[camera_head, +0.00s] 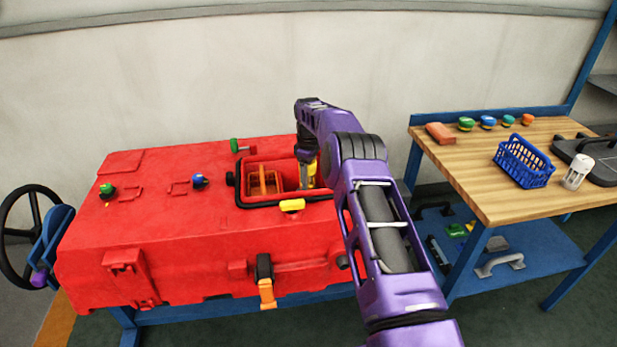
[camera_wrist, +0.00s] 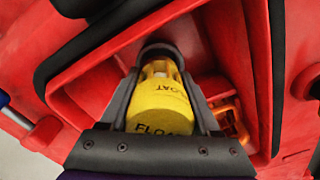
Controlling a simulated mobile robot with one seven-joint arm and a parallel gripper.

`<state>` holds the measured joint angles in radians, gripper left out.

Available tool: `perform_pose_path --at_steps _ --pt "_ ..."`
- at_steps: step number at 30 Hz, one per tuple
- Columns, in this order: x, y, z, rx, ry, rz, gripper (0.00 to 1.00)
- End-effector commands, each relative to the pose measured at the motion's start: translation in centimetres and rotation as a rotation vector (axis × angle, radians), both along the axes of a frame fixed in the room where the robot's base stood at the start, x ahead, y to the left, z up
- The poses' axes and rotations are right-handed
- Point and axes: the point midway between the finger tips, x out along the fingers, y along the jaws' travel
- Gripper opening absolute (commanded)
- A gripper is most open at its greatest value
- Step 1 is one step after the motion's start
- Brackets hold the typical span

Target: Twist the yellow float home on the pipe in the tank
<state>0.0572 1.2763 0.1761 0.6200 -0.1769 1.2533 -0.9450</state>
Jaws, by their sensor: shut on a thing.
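The yellow float (camera_wrist: 158,108), a cylinder marked FLOAT, sits between my gripper's fingers in the wrist view. In the head view a small part of the float (camera_head: 311,168) shows below my wrist. My gripper (camera_wrist: 160,85) is shut on the float, inside the opening of the red tank (camera_head: 190,235). The pipe is hidden behind the float and fingers, so I cannot tell how the float sits on it.
An orange frame (camera_head: 264,182) stands in the opening, left of my gripper. A yellow catch (camera_head: 292,205) is on the opening's front rim. A wooden bench (camera_head: 480,180) with a blue basket (camera_head: 524,163) and a white strainer (camera_head: 577,172) stands at right.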

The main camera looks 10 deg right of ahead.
Motion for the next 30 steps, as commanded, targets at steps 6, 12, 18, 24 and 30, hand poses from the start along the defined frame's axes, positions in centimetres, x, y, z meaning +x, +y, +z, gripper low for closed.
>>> perform_pose_path --at_steps 6,12,18,24,30 --pt "0.0 0.0 0.0 0.0 0.0 0.0 0.07" --pt "0.0 0.0 -0.3 0.0 0.0 0.0 0.07" --pt "0.0 0.0 -1.1 0.0 0.0 0.0 0.07" --pt "0.0 0.0 -1.4 0.0 0.0 0.0 0.07" --pt "0.0 0.0 -1.4 0.0 0.0 0.0 0.07"
